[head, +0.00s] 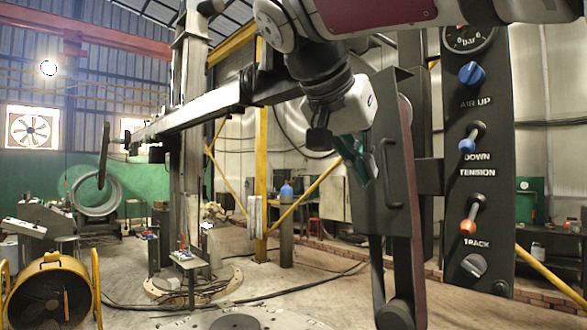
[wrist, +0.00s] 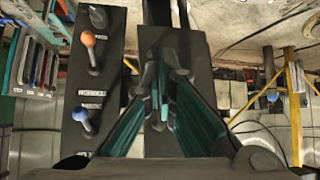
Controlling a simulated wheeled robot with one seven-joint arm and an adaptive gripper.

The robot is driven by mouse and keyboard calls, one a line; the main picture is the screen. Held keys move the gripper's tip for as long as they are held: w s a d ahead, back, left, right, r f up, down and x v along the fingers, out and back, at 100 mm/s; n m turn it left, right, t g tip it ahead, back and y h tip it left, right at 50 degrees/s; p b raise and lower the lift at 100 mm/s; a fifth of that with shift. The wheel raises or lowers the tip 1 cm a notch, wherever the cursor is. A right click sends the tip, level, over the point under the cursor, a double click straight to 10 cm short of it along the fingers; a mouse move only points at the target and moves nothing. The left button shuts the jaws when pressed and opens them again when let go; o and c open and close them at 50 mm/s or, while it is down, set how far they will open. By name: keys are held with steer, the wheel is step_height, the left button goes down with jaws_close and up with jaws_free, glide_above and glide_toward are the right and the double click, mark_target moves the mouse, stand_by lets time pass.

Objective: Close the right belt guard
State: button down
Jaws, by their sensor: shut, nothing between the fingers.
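The belt guard (head: 368,210) is a dark grey plate with a black bar handle (head: 388,172), right of centre in the head view. A reddish-brown belt (head: 412,235) shows along its right side, so the guard does not hide it from here. How far the guard is swung cannot be told exactly. My gripper (head: 358,168), with green fingers, is in front of the plate's upper part, left of the handle. Its fingers are shut and empty. In the wrist view my gripper (wrist: 164,88) overlaps a dark plate (wrist: 192,46), likely the guard; contact is unclear.
A black control panel (head: 478,190) with a gauge, knobs and levers stands right of the guard. It also shows left in the wrist view (wrist: 90,60). A yellow brace (head: 305,193) and a blue-topped cylinder (head: 286,225) stand behind. Open floor lies left, with cables.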

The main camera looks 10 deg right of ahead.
mark_target(391, 167)
steer(key=shift+w+d+f+p, duration=0.15)
steer(key=shift+w+d+p, duration=0.15)
steer(key=shift+w+d, duration=0.55)
steer(key=shift+w+d+f+p, duration=0.1)
steer(key=shift+w+d+p, duration=0.2)
steer(key=shift+w+d, duration=0.45)
steer(key=shift+s+d, duration=0.15)
steer(key=shift+d+r, duration=0.1)
steer(key=shift+d, duration=1.05)
